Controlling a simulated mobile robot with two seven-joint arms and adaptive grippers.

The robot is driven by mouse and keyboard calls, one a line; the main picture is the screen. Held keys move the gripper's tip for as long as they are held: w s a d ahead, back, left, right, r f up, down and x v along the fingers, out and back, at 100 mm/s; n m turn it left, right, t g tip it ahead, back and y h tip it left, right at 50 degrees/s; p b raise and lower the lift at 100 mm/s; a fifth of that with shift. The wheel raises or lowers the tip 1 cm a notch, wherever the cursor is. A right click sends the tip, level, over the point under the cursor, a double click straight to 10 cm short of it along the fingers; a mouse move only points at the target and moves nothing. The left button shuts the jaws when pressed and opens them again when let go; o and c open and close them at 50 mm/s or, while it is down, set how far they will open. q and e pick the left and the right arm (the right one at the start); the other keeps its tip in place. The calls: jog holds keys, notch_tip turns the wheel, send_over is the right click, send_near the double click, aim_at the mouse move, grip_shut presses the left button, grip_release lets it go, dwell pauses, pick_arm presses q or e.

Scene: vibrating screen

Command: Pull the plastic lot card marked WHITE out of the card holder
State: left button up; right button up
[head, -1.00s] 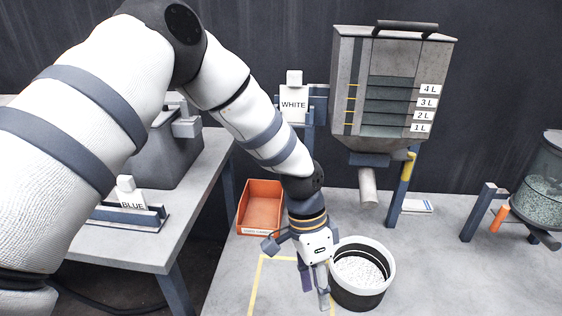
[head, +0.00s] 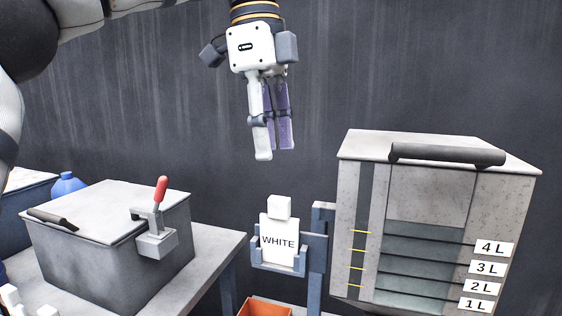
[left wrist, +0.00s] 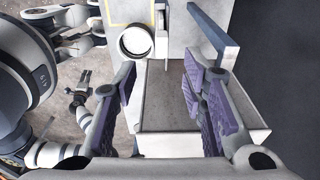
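The white lot card marked WHITE (head: 279,242), with a small block-shaped tab on top, stands upright in the blue-grey card holder (head: 316,246) in the head view. The holder covers its lower edge and sides. My left gripper (head: 274,150) hangs pointing down above the card, clear of it, with a gap between fingertips and tab. In the left wrist view its purple-padded fingers (left wrist: 163,98) are wide apart with nothing between them. I cannot make out the card there. My right gripper (left wrist: 79,84) shows small at the left of that view; its finger state is unclear.
A grey hopper (head: 349,210) with 1 L to 4 L labels stands right of the holder. A grey box with a red-handled lever (head: 160,190) sits on the table at left. An orange bin (head: 264,307) is below the holder. A white-rimmed bucket (left wrist: 122,42) shows in the wrist view.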

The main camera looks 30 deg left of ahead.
aim_at(279, 198)
pick_arm(q)
jog(key=f, duration=0.6)
jog(key=d+f, duration=0.1)
jog(key=f, duration=0.2)
jog(key=shift+w+f, duration=0.2)
jog(key=shift+f, duration=0.05)
jog(key=shift+w+f, duration=0.1)
jog(key=shift+f, duration=0.05)
grip_shut()
jog(key=c, duration=0.6)
grip_release()
jog(key=shift+c, duration=0.2)
grip_shut()
